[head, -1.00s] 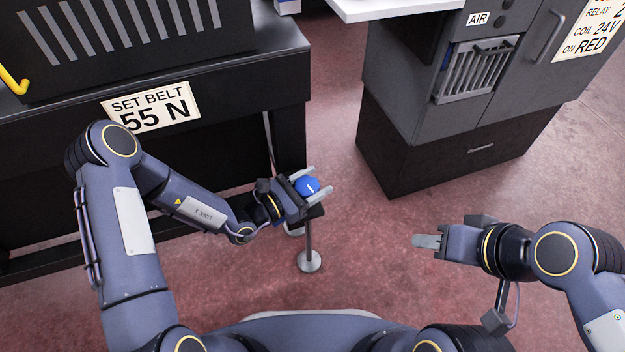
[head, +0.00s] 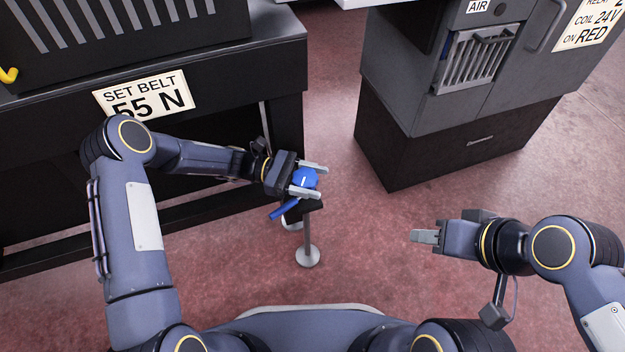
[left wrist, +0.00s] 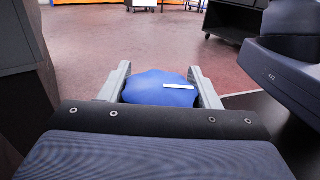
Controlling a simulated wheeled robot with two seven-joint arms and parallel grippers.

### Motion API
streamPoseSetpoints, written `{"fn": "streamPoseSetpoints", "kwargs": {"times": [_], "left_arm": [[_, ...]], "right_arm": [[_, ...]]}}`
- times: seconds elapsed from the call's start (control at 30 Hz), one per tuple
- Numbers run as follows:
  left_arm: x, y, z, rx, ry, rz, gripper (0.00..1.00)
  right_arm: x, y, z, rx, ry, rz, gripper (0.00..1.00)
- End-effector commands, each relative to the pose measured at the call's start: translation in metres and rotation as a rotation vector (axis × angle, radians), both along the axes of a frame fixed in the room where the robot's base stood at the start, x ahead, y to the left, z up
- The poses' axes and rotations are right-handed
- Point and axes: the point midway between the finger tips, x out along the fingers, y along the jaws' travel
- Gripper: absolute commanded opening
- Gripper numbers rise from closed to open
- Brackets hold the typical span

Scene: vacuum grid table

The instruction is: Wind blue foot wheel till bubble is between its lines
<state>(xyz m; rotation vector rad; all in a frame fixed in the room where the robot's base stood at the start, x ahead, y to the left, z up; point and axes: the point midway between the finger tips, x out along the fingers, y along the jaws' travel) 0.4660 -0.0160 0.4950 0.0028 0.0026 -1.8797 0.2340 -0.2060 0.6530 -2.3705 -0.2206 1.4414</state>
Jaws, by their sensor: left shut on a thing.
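The blue foot wheel (head: 305,179), with a white mark on its top, sits near the top of a thin grey post. My left gripper (head: 312,181) has its two fingers on either side of the wheel and is shut on it. In the left wrist view the wheel (left wrist: 160,90) fills the space between the fingers, its white mark right of the middle. A blue bar (head: 284,209) sticks out below the gripper. My right gripper (head: 424,237) is at the right, over bare floor; its fingers appear close together. I cannot make out the bubble or its lines in either view.
The post's round foot (head: 307,256) stands on the red floor. A black table (head: 255,75) with a "SET BELT 55 N" sign (head: 146,97) is behind my left arm. A grey cabinet (head: 410,85) stands at the back right. The floor between them is clear.

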Motion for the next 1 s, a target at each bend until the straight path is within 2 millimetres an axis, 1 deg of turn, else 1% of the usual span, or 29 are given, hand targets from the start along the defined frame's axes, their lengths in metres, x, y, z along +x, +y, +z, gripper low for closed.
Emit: {"fn": "streamPoseSetpoints", "kwargs": {"times": [0.03,0.3,0.87,0.9,1.0], "left_arm": [[0.0009,0.0003,-0.0013,-0.002,-0.002,-0.025,0.34],[-0.0016,0.0009,0.0,-0.003,0.0,-0.131,0.34],[-0.0025,0.0012,0.0016,-0.005,0.002,-0.162,0.34],[-0.0025,0.0012,0.0017,-0.005,0.002,-0.162,0.59],[-0.0026,0.0011,0.0015,-0.005,0.002,-0.162,0.72]], "right_arm": [[0.0,0.0,-0.0031,0.0,0.0,0.0,0.39],[0.0,0.0,-0.0076,0.0,0.0,0.0,0.39],[0.0,0.0,-0.0084,0.0,0.0,0.0,0.39],[0.0,0.0,-0.0084,0.0,0.0,0.0,0.39],[0.0,0.0,-0.0084,0.0,0.0,0.0,0.39]]}}
